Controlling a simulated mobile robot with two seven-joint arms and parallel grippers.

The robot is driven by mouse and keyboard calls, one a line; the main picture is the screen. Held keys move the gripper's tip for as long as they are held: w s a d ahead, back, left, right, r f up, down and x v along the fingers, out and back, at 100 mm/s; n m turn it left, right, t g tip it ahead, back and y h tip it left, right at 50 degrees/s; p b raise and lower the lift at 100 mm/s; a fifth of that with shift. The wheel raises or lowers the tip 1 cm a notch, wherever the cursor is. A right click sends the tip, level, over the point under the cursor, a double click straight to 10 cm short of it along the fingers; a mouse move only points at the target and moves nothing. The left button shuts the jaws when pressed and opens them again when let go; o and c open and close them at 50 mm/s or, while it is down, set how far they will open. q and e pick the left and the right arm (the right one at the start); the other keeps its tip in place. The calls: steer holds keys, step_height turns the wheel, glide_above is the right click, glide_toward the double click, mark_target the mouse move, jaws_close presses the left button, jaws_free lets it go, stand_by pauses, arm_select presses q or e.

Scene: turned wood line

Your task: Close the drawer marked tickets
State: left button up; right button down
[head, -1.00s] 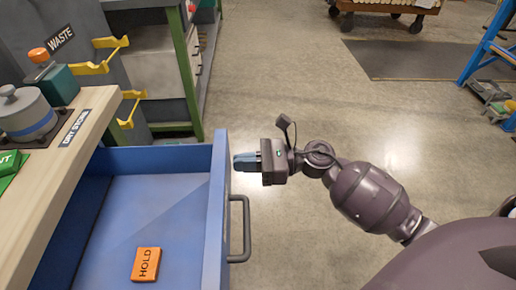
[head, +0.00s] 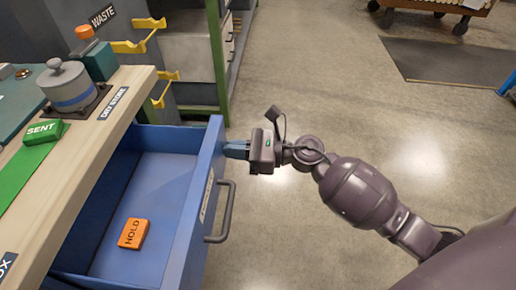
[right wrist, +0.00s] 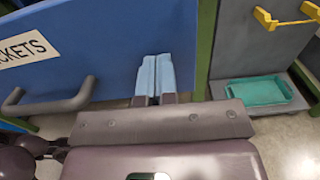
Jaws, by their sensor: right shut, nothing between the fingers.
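The blue drawer (head: 165,141) stands partly open below the wooden worktop. Its front carries a grey bar handle (head: 227,212) and a white label (right wrist: 25,48), of which "CKETS" is readable in the right wrist view. An orange block marked HOLD (head: 133,233) lies inside. My right gripper (head: 234,149) is shut and empty. Its blue fingertips (right wrist: 155,75) are at the outer face of the drawer front, near its far end and beyond the handle, seemingly touching it. My left gripper is not in view.
Yellow brackets (head: 140,37) stick out by the WASTE bin. Open floor lies right of the drawer.

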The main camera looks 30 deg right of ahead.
glide_toward(156, 157)
steer(key=w+a+r, duration=0.1)
steer(key=a, duration=0.1)
steer(key=w+a+r, duration=0.2)
steer(key=a, duration=0.1)
steer(key=w+a+r, duration=0.1)
steer(key=w+a, duration=0.1)
steer(key=shift+a+r, duration=0.3)
steer(key=shift+r, duration=0.05)
steer(key=shift+w+a, duration=0.3)
steer(key=shift+a, duration=0.05)
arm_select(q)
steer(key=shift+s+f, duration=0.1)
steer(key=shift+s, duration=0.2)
arm_select(e)
steer(key=shift+r, duration=0.3)
